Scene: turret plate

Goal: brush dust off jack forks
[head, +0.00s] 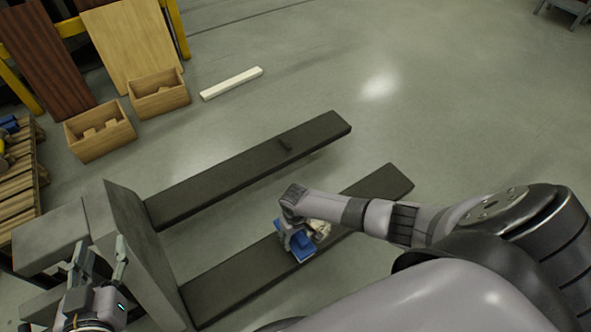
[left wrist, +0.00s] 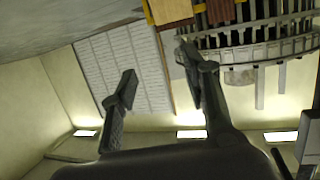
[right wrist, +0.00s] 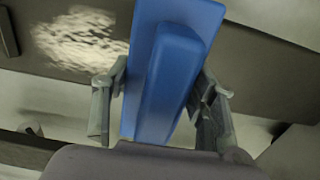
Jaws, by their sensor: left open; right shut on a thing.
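The pallet jack's two dark forks lie low over the floor in the head view, the far fork (head: 235,175) and the near fork (head: 225,290). My right gripper (head: 296,238) is over the near fork, shut on a blue brush (head: 292,244). In the right wrist view the blue brush (right wrist: 170,75) stands between the fingers (right wrist: 160,100). A pale dust patch (right wrist: 85,38) lies on the fork beside it; part of it also shows next to the brush in the head view (head: 321,230). My left gripper (head: 100,258) is open and empty by the jack's upright plate (head: 140,245).
Two wooden boxes (head: 100,131) and a white bar (head: 231,83) are on the floor beyond. A wooden pallet (head: 20,175) stands at the left.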

